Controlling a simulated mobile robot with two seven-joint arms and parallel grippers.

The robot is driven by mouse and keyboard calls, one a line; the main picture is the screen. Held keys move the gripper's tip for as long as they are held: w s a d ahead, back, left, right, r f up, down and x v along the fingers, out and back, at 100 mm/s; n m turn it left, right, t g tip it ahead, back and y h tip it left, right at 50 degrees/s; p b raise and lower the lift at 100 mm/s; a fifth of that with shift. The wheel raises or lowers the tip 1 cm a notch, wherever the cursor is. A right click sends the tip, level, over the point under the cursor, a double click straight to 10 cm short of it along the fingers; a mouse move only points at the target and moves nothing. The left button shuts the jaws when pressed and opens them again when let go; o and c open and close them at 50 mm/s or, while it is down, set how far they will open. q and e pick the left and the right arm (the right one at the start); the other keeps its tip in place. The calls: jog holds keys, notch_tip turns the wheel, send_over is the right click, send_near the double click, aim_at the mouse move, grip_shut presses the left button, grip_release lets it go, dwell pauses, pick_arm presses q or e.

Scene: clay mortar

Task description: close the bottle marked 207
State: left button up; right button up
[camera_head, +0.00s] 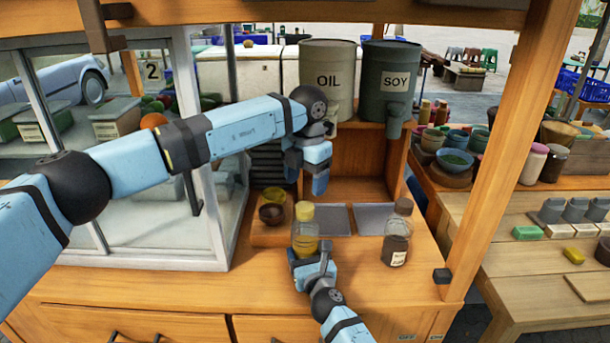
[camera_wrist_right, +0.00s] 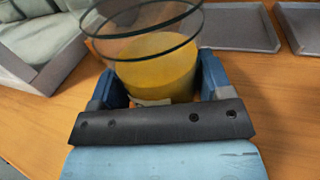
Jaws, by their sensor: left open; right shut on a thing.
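A clear bottle (camera_head: 305,241) with yellow liquid stands on the wooden counter. My right gripper (camera_head: 307,259) is shut around the lower part of this bottle from the front. My left gripper (camera_head: 319,184) is open and empty, above and slightly right of the cap. A second bottle (camera_head: 397,240), dark with a brown cap, stands to the right. No marking 207 is readable on either.
An OIL drum (camera_head: 328,70) and a SOY drum (camera_head: 388,90) stand on the shelf behind. Two grey trays (camera_head: 333,220) lie behind the bottles. Small bowls (camera_head: 271,214) sit left of the yellow bottle. A glass case (camera_head: 150,225) stands at the left. The counter between the bottles is clear.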

aim_at(305, 206)
pick_arm(q)
jog(key=n, duration=0.6)
jog(key=shift+r+n, duration=0.2)
jog(key=shift+n, duration=0.2)
jog(key=n, duration=0.6)
jog(key=shift+a+r, duration=0.1)
jog(key=shift+r, duration=0.15)
jog(key=shift+f, duration=4.05)
